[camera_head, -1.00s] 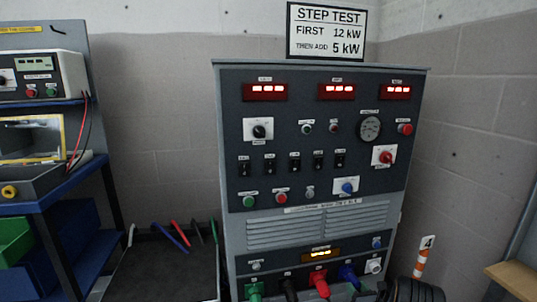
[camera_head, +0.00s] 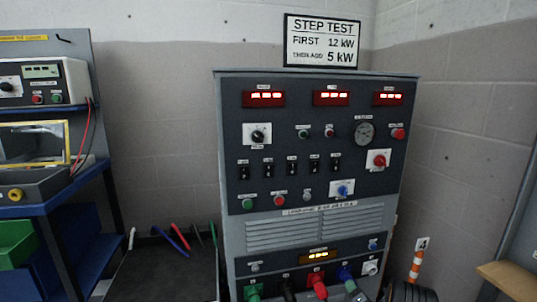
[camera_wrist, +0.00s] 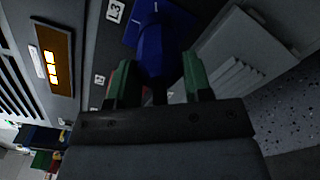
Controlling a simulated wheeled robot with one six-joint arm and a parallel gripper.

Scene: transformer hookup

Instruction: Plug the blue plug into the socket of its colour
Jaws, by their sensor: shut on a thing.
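The blue plug (camera_wrist: 158,50) is between the green-tipped fingers of my gripper (camera_wrist: 157,82) in the wrist view. My gripper is shut on it. The plug's front end meets the blue socket (camera_wrist: 180,20), beside a label reading L3. I cannot tell how deep the plug sits in it. In the head view the blue socket area (camera_head: 344,272) is at the lower right of the cabinet, small and partly hidden by my gripper (camera_head: 354,290).
The grey cabinet (camera_head: 232,180) carries the socket row. A red plug (camera_head: 318,284) and a green plug (camera_head: 253,290) are in sockets to the left, with a black one (camera_head: 288,286) between them. A blue-framed shelf (camera_head: 60,195) stands at left.

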